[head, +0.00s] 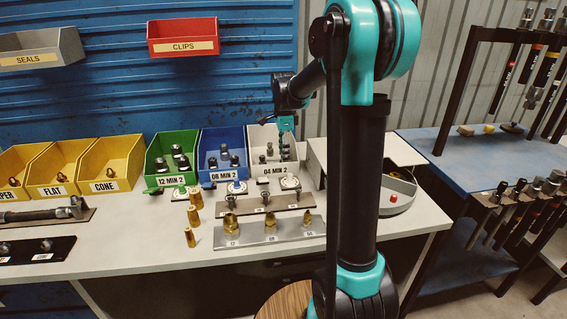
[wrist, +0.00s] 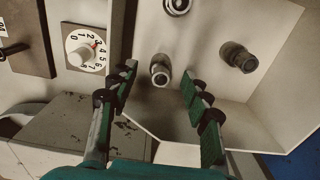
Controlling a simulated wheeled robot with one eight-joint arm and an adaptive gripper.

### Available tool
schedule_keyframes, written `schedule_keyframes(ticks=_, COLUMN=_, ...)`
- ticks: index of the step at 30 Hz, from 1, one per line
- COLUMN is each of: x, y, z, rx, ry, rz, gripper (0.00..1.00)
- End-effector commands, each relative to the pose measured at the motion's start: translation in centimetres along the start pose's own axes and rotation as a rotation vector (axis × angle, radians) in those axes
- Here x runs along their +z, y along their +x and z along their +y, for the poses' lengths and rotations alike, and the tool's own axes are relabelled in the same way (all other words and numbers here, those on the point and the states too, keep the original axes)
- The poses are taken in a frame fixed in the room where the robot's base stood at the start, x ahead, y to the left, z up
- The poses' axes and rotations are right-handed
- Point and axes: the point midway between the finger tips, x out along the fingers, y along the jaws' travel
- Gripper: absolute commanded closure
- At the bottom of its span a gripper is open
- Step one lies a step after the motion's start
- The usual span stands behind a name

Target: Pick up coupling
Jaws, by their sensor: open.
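My gripper (head: 286,143) is over the white bin (head: 259,150) labelled "04 MIN 2" in the head view. In the wrist view my gripper (wrist: 159,72) is open, one green-padded finger on each side. A metal coupling (wrist: 160,75) shows between the fingertips; I see no finger touching it. A second coupling (wrist: 240,58) lies to the right in the same bin (wrist: 205,28). A third (wrist: 177,5) is cut off at the top edge. In the head view my fingers partly hide the bin's contents.
A numbered dial (wrist: 85,48) stands left of the bin in the wrist view. Blue (head: 222,148) and green (head: 173,157) bins adjoin on the left. Brass fittings stand on a grey plate (head: 290,232) in front. A round tray (head: 398,192) is at right.

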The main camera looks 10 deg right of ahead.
Motion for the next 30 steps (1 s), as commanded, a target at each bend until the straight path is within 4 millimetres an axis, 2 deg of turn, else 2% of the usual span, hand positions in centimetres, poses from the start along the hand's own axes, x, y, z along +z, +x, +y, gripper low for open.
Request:
schedule_keyframes(ticks=3, x=0.1, y=1.7, z=-0.1, rx=0.000, ry=0.000, rz=0.000, gripper=0.52)
schedule_keyframes(ticks=6, x=0.1, y=2.5, z=0.0, rx=0.000, ry=0.000, rz=0.000, gripper=0.52)
schedule_keyframes(ticks=14, x=0.1, y=2.9, z=0.0, rx=0.000, ry=0.000, rz=0.000, gripper=0.52)
schedule_keyframes(ticks=26, x=0.1, y=2.8, z=0.0, rx=0.000, ry=0.000, rz=0.000, gripper=0.99)
schedule_keyframes(ticks=30, x=0.1, y=2.8, z=0.0, rx=0.000, ry=0.000, rz=0.000, gripper=1.00)
